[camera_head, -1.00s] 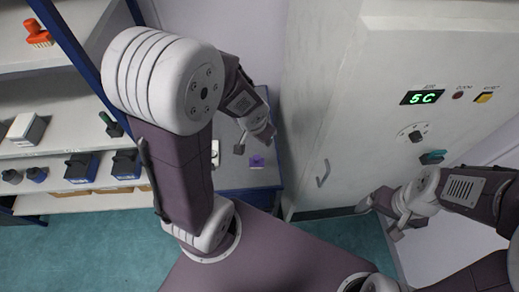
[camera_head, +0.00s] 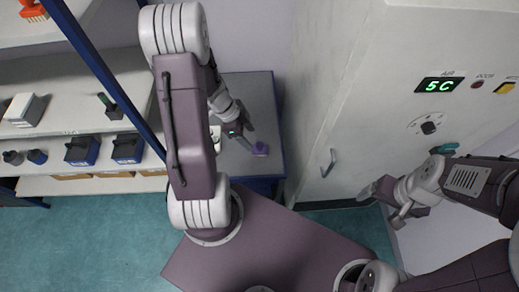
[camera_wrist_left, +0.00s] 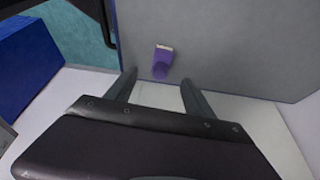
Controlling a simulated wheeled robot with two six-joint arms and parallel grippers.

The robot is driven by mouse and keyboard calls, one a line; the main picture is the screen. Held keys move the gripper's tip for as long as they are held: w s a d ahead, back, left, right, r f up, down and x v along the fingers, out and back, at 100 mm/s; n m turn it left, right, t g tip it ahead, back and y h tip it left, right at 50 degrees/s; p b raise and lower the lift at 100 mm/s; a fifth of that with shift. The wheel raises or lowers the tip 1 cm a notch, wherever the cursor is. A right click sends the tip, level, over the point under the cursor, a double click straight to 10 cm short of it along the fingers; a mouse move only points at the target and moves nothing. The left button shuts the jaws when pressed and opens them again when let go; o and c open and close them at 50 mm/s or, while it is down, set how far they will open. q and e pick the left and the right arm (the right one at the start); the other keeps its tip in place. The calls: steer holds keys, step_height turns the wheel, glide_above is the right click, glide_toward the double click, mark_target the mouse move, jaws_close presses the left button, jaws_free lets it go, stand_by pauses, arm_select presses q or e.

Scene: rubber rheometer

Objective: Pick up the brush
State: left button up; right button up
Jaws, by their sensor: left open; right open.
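A small purple brush-like object with a pale end (camera_head: 260,149) lies on the grey top of a small table (camera_head: 252,92). In the left wrist view the purple brush (camera_wrist_left: 162,62) lies just beyond the fingertips, roughly between them and not gripped. My left gripper (camera_head: 250,137) is close to it, at its left in the head view. The left gripper (camera_wrist_left: 160,88) is open and empty in the wrist view, its two fingers wide apart. My right gripper (camera_head: 384,206) is open and empty in front of the white cabinet, well to the right.
A white cabinet (camera_head: 350,110) with a green display (camera_head: 440,85) stands right of the table. Shelves at the left hold dark-blue boxes (camera_head: 82,150), a grey-white box (camera_head: 25,110) and an orange item (camera_head: 34,12). A blue post (camera_head: 100,75) rises between shelves and left arm.

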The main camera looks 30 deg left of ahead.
mark_target(257, 144)
arm_select(q)
steer(key=b+x, duration=0.1)
steer(key=x, duration=0.2)
steer(key=shift+s+b, duration=0.1)
steer(key=shift+b, duration=0.2)
steer(key=shift+b+x, duration=0.3)
steer(key=shift+x, duration=0.5)
steer(key=b+x, duration=0.2)
steer(key=x, duration=0.2)
steer(key=shift+w+b, duration=0.2)
steer(key=shift+b, duration=0.1)
steer(key=shift+w+d+f, duration=0.1)
steer(key=shift+d+f, duration=0.05)
steer(key=shift+f, duration=0.05)
steer(key=shift+r, duration=0.1)
jaws_close()
